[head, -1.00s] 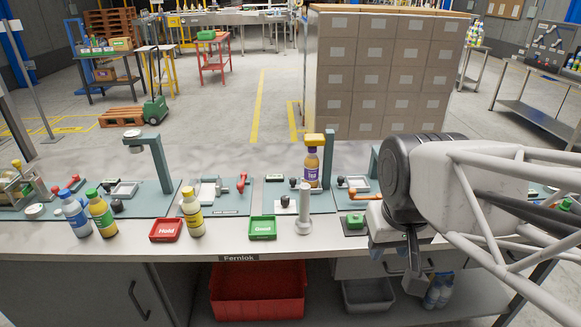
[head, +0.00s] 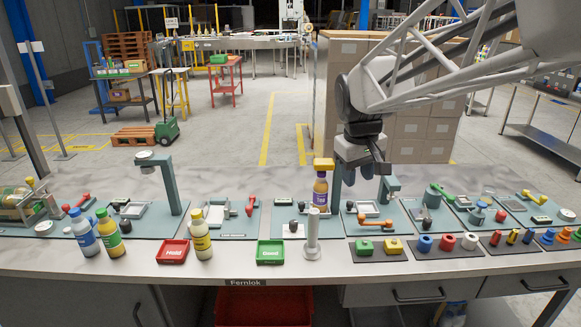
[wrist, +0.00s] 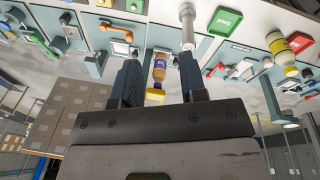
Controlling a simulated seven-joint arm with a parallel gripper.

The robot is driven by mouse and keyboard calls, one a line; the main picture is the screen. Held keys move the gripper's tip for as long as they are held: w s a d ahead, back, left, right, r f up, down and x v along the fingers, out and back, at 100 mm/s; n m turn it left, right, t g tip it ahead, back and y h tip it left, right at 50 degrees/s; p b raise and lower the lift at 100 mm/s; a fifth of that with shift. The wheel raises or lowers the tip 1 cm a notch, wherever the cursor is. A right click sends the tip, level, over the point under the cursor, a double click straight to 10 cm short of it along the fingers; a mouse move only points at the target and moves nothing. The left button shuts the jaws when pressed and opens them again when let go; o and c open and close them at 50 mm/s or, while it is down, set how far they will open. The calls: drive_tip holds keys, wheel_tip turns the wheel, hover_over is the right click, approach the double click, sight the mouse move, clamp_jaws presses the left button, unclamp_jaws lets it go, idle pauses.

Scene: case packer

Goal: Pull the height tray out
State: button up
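No part is clearly readable as the height tray.
A white post (head: 312,236) stands in front of the bottle. A green "Good" tray (head: 270,252) and a red "Hold" tray (head: 173,252) lie near the front edge. A yellow bottle (head: 201,236) stands between them. A teal post (head: 388,187) stands at the right, near my gripper.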

drive_tip(key=w+a+f+n, duration=0.1)
drive_tip(key=w+a+n, duration=0.1)
drive_tip(key=w, duration=0.7)
drive_tip(key=w+a+f+n, duration=0.1)
drive_tip(key=w+a, duration=0.1)
drive_tip(key=w, duration=0.8)
drive_tip(key=n+g+h, duration=0.1)
drive_tip(key=n, duration=0.2)
hover_over(301, 203)
drive_tip(key=d, duration=0.1)
wheel_tip(301, 203, down, 7)
drive_tip(key=w+a+f+g, duration=0.1)
drive_tip(key=f+g, duration=0.1)
drive_tip(key=f, duration=0.5)
drive_tip(key=w+a+f+m+g+h, duration=0.1)
drive_tip(key=a+f, duration=0.1)
drive_tip(key=f, duration=0.5)
drive_tip(key=shift+w+f+g, duration=0.25)
drive_tip(key=shift+f+g, duration=0.05)
drive_tip(key=shift+g, duration=0.1)
drive_tip(key=shift+x, duration=3.9)
drive_tip(key=shift+d, duration=0.1)
